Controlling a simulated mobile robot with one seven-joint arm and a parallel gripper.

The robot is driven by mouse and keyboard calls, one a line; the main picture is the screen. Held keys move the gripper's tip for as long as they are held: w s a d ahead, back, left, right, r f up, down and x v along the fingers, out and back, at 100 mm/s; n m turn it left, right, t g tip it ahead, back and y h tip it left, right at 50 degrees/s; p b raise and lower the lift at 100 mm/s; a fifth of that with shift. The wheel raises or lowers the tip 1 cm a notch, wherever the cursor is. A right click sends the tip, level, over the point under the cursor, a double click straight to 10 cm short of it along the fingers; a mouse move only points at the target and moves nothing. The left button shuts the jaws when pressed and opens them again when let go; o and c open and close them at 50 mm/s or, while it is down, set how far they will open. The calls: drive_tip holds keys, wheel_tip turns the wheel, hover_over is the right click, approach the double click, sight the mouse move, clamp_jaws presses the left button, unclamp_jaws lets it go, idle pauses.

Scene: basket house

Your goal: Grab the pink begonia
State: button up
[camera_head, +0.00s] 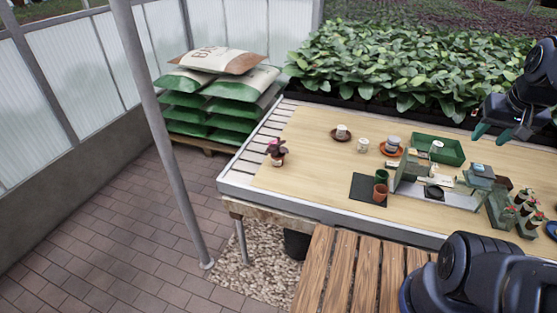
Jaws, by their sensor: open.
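A small potted plant with dark leaves and pink on top, which looks like the pink begonia (276,148), stands upright in a terracotta pot at the left edge of the wooden tabletop (300,185). Nothing touches it. My gripper (492,132) is at the right of the picture, high over the back right of the table. Its greenish fingertips are apart and nothing shows between them. It is far to the right of the begonia.
A dark mat (364,190) holds small pots. A green tray (455,150), cups on saucers and a metal rack (405,180) fill the right side. Several small cactus-like plants (524,208) stand at the far right. The tabletop around the begonia is clear. A pole (165,130) rises in front.

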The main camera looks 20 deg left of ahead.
drive_tip(key=shift+o, duration=0.2)
drive_tip(key=o, duration=1)
drive_tip(key=shift+c, duration=0.2)
